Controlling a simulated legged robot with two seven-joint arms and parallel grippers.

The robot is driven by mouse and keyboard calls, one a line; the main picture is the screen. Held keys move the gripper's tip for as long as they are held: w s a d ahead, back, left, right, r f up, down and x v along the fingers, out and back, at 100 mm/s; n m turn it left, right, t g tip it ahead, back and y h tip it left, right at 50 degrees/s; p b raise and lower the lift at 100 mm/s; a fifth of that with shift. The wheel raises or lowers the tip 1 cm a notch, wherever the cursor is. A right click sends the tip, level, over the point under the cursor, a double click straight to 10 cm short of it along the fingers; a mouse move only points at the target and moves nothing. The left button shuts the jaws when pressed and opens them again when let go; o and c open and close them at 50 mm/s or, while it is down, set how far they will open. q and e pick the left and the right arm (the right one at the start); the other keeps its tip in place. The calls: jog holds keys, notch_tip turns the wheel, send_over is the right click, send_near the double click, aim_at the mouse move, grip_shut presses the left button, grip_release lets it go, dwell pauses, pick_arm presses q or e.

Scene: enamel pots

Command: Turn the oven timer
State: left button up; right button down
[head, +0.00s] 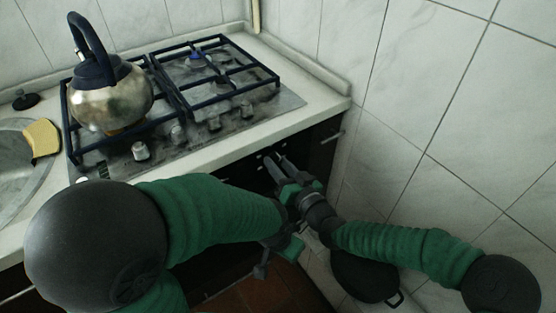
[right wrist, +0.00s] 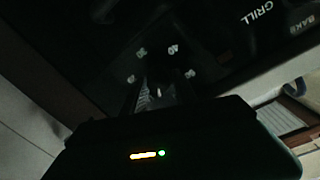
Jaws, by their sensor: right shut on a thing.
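The oven timer (right wrist: 158,84) is a dark knob with a small white pointer line, ringed by pale marks on the black oven front. My right gripper (head: 277,163) reaches the oven front below the counter in the head view. In the right wrist view its fingers are shut on the timer knob, one on each side. The fingers hide part of the knob and the picture is dark. My left arm comes in from the left; its gripper (head: 274,260) is low beside the right one and mostly hidden, so its jaws cannot be read.
A steel kettle (head: 111,95) stands on the gas hob (head: 240,117). A sponge (head: 41,139) lies at the sink edge. A tiled wall (head: 455,110) rises close on the right, and a dark pot (head: 361,276) is below my right arm.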

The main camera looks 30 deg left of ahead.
jog(key=m, duration=0.1)
jog(key=m+p, duration=0.1)
jog(key=shift+w+d+r+m, duration=0.15)
jog(key=shift+w+m, duration=0.1)
jog(key=shift+m, duration=0.15)
jog(key=shift+w+m+g+p, duration=0.1)
jog(key=shift+m+g+p, duration=0.2)
jog(key=shift+m, duration=1.1)
jog(key=shift+f, duration=0.2)
jog(key=c, duration=1.4)
grip_release()
jog(key=o, duration=0.4)
jog(key=shift+c, duration=0.2)
jog(key=shift+s, duration=0.2)
